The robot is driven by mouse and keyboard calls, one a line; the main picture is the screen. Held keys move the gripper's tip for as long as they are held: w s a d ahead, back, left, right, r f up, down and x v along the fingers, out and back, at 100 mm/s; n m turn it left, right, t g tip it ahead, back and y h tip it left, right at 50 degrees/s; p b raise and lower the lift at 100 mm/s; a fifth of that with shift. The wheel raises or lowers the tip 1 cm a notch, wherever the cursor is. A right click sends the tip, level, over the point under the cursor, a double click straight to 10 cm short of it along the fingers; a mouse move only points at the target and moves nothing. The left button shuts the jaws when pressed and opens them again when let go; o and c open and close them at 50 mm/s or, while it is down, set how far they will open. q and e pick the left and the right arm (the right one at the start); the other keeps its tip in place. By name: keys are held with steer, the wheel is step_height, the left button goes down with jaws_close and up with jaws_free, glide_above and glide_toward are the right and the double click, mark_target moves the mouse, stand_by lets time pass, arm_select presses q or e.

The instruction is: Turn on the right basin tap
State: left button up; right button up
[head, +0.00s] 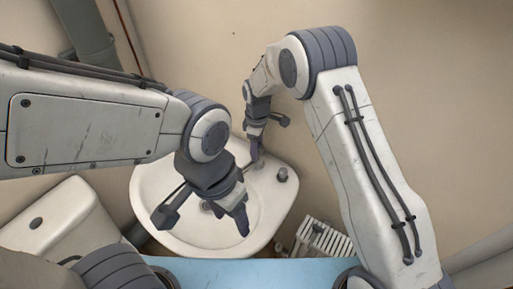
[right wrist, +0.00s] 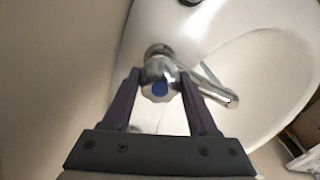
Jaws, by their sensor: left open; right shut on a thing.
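The white basin (head: 160,195) is in the middle of the head view and also fills the right part of the right wrist view (right wrist: 270,75). In the right wrist view, a chrome tap knob with a blue cap (right wrist: 160,89) sits between the fingers of my right gripper (right wrist: 160,80), which is shut on it. In the head view, my right gripper (head: 256,150) is at the basin's back edge and partly hides this tap. A second tap knob (head: 283,174) stands to its right. My left gripper (head: 228,208) is open and empty over the basin.
A chrome spout (right wrist: 215,88) reaches out beside the held knob. A white toilet cistern (head: 60,220) is at lower left and a white radiator (head: 322,240) at lower right. The beige wall (head: 210,60) is close behind the basin.

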steer(key=o, duration=1.4)
steer(key=shift+w+d+r, duration=0.1)
steer(key=shift+w+r, duration=0.05)
steer(key=shift+w, duration=0.05)
steer(key=shift+s, duration=0.1)
step_height(320, 180, up, 9)
steer(key=shift+r+b, duration=0.2)
steer(key=shift+b, duration=0.7)
steer(key=shift+r, duration=0.5)
